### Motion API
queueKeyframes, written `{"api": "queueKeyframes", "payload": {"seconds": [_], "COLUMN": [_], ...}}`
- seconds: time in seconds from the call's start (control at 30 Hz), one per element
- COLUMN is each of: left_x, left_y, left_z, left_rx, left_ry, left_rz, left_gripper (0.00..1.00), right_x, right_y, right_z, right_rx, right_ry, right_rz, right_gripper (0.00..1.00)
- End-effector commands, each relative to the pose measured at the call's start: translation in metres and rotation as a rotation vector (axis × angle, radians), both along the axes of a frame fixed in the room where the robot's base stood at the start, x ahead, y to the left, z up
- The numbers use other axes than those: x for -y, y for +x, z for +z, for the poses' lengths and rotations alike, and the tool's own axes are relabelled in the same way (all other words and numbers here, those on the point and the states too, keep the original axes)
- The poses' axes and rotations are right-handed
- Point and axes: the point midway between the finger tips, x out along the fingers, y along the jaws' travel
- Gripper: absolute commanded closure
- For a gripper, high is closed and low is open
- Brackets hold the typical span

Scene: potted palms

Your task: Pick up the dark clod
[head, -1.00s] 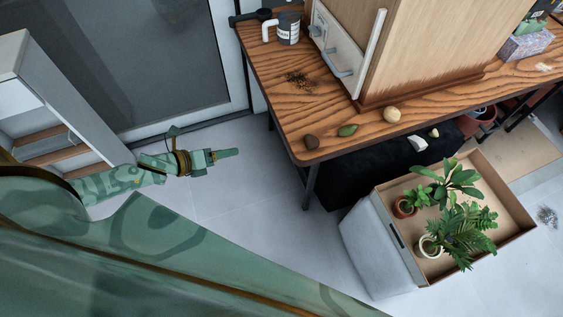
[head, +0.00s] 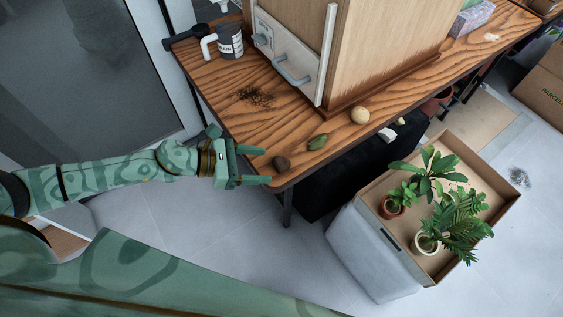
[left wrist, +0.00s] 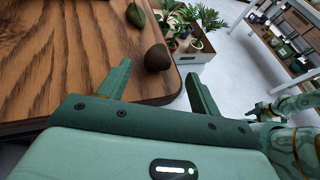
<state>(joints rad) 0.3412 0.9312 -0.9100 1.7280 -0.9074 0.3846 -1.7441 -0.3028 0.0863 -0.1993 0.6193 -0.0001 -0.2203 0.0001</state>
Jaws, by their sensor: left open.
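The dark clod (head: 282,162) is a small brown-black lump near the rounded front corner of the wooden table (head: 225,105). My left gripper (head: 266,166) is open, its two fingers pointing at the clod from the left. In the left wrist view the clod (left wrist: 157,58) shows just beyond and between the open fingertips (left wrist: 158,70), with nothing held. A green oval object (head: 318,142) lies to the clod's right, and shows as an olive shape in the left wrist view (left wrist: 136,14). My right gripper (left wrist: 258,112) is small at the right of the left wrist view, its jaws unclear.
A pale round stone (head: 360,115) lies further along the table edge. Dark crumbs (head: 256,96), a mug (head: 229,42) and a wooden cabinet (head: 385,45) stand or lie behind. A box with potted palms (head: 395,240) stands on the floor at the right.

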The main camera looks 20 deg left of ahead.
Motion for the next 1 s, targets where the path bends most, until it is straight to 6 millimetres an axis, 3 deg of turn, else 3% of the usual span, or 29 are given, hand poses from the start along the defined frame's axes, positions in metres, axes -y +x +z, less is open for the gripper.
{"api": "queueKeyframes", "payload": {"seconds": [0.3,0.53,0.57,0.7,0.73,1.0], "left_x": [0.034,0.036,0.036,0.035,0.035,0.035], "left_y": [0.022,0.023,0.023,0.023,0.023,0.023], "left_z": [-0.02,-0.02,-0.02,-0.02,-0.02,-0.019], "left_rx": [0.0,0.001,0.0,0.0,0.0,0.0], "left_ry": [-0.002,-0.001,-0.001,-0.001,-0.001,-0.001], "left_rz": [0.0,0.001,0.001,0.001,0.001,0.001], "left_gripper": [0.36,0.36,0.42,0.81,0.84,0.84], "right_x": [-0.005,-0.009,-0.009,-0.009,-0.009,-0.006], "right_y": [-0.001,0.0,0.0,0.0,0.0,0.001], "right_z": [-0.006,-0.006,-0.006,-0.006,-0.006,-0.006], "right_rx": [-0.004,-0.002,-0.002,-0.002,-0.002,-0.001], "right_ry": [0.005,0.012,0.012,0.011,0.011,0.007], "right_rz": [-0.003,-0.005,-0.005,-0.005,-0.005,-0.002], "right_gripper": [0.64,0.64,0.64,0.64,0.64,0.64]}}
